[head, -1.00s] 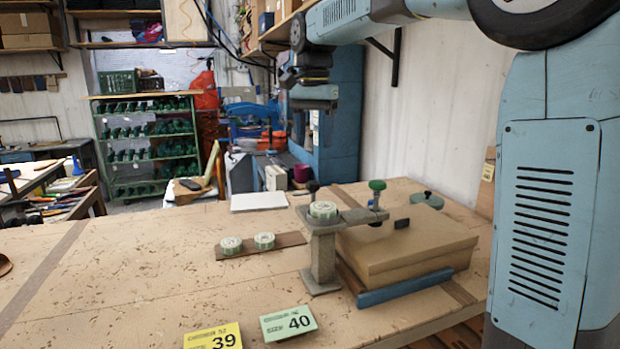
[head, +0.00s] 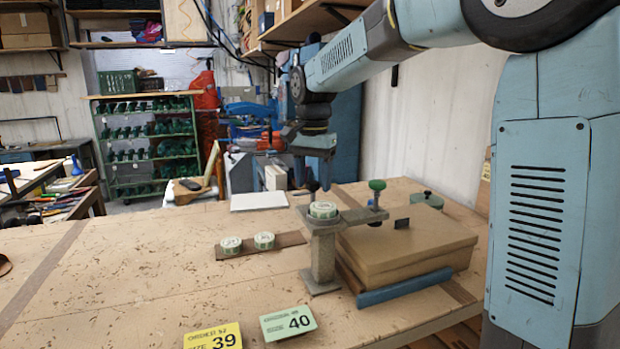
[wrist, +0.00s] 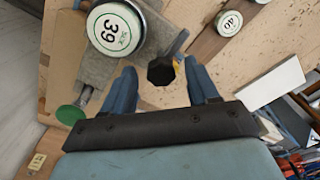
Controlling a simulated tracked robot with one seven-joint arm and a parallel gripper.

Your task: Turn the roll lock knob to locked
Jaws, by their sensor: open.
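A dark many-sided knob (wrist: 160,72) sits beside the round disc marked 39 (wrist: 115,30) on the grey metal stand, and a bit of yellow shows at its edge. I take it for the roll lock knob; no lock marking is readable. My gripper (wrist: 160,68) is open, pointing down, with one blue finger on each side of the knob in the wrist view. I cannot tell whether the fingers touch it. In the head view my gripper (head: 322,178) is just above the back of the stand (head: 322,255), largely covering the knob.
A green knob (head: 377,185) stands on the stand's side arm, above a brown block (head: 405,250) with a blue strip in front. Two small discs (head: 264,240) lie on a brown strip to the left. Size cards (head: 288,322) lie in front.

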